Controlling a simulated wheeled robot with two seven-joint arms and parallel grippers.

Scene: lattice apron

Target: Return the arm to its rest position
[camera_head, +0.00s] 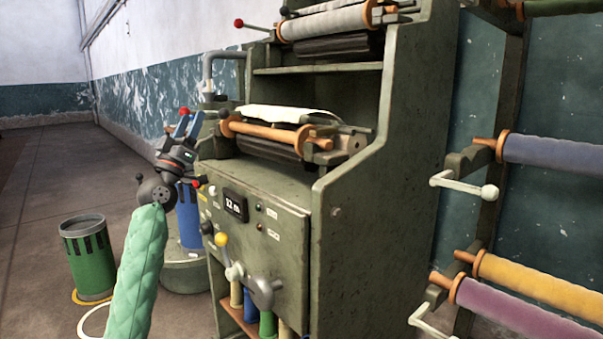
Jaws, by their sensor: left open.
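My left arm, in a pale green padded sleeve, reaches up from the bottom left. My left gripper (187,126) is at its end, with its blue fingers pointing up. The fingers are apart and nothing shows between them. The gripper appears in front of the left side of a green machine (345,215), near a roller with an orange end (262,131). I cannot tell how close it is to the machine. My right gripper is not in view.
A green slotted bin (88,262) stands on the floor at the left. A blue container (190,228) is partly hidden behind my arm. The machine has a display (235,205) and a yellow-knobbed lever (221,239). A rack with purple (555,158) and yellow rolls (540,283) is at right. Floor at far left is clear.

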